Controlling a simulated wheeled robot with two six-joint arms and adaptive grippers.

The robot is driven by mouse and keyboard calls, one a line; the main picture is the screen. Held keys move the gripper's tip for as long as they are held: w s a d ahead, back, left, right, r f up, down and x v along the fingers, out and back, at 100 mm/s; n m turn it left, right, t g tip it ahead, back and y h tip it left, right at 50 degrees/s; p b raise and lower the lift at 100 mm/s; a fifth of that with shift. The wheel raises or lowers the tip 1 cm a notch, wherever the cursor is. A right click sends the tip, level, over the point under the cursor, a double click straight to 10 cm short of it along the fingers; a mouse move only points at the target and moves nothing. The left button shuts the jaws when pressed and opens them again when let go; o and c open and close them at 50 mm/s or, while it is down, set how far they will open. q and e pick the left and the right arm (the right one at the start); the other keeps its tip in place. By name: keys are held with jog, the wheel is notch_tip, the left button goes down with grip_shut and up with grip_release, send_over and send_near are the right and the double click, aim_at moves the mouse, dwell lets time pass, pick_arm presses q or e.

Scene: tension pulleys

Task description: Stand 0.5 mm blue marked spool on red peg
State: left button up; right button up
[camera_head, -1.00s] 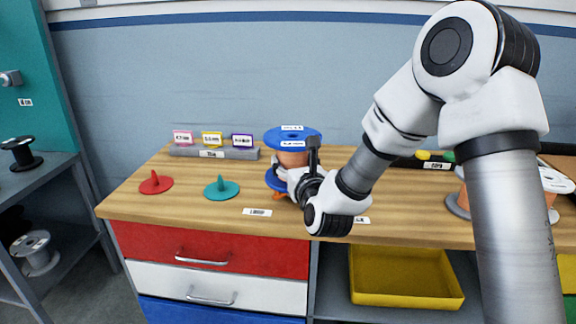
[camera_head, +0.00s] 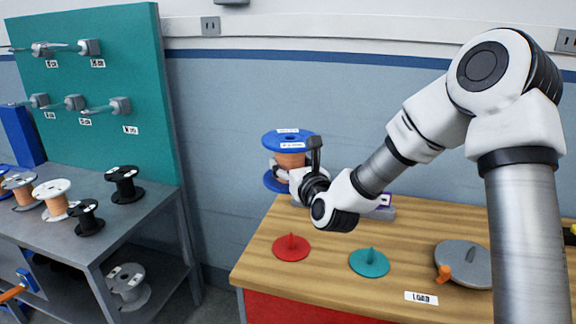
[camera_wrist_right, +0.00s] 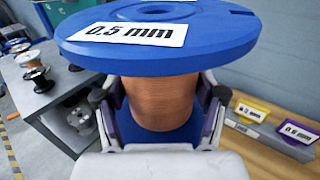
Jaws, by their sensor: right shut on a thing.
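The blue spool (camera_head: 290,160) has copper wire and a white label on its top flange. In the right wrist view the spool (camera_wrist_right: 165,100) reads "0.5 mm". My right gripper (camera_head: 285,172) is shut around its copper-wound middle and holds it upright in the air, above the back left of the wooden bench. The red peg (camera_head: 291,246) stands on a red round base at the bench's left end, below and in front of the spool, apart from it. The spool's lower flange is partly hidden by the gripper. My left gripper is not in view.
A teal peg (camera_head: 369,261) stands right of the red one, then a grey round base (camera_head: 466,262) with an orange part. A grey table (camera_head: 70,225) with several spools stands left, beside a teal pegboard (camera_head: 100,95). A label holder (camera_wrist_right: 250,130) sits on the bench.

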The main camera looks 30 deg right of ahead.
jog(key=shift+s+d+f+b, duration=0.15)
jog(key=shift+s+f+b, duration=0.25)
jog(key=shift+f, duration=0.1)
jog(key=shift+w+f+b, duration=0.15)
jog(key=shift+f+b, duration=0.6)
jog(key=shift+f, duration=0.7)
jog(key=shift+w+f+b, duration=0.1)
jog(key=shift+f+b, duration=0.65)
jog(key=shift+f, duration=0.65)
jog(key=shift+s+f+b, duration=0.1)
jog(key=shift+f+b, duration=0.05)
jog(key=shift+b, duration=0.25)
jog(key=shift+b, duration=0.35)
